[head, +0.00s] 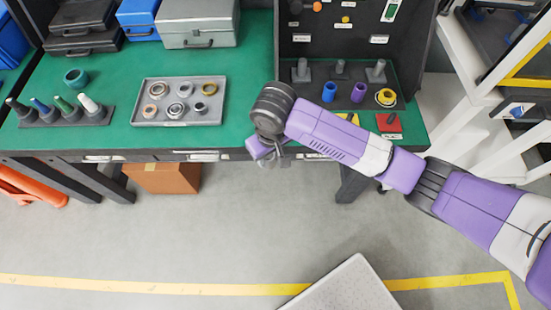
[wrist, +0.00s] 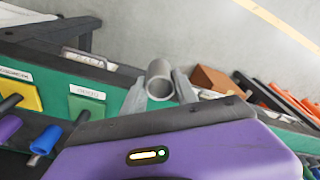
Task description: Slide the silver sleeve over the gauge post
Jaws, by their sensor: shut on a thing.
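My gripper (wrist: 160,92) is shut on the silver sleeve (wrist: 160,72), a short grey tube whose open end shows between the two fingers in the wrist view. In the head view my gripper (head: 277,160) hangs in front of the green bench's front edge, and the sleeve is hard to tell from the fingers. I cannot tell which is the gauge post.
A blue sleeve (head: 329,92), a purple sleeve (head: 358,93) and a yellow ring (head: 386,97) stand in front of the posts. A grey tray (head: 215,117) of rings and a rack (head: 55,120) of coloured pegs sit to the left. A cardboard box (head: 163,178) is under the bench.

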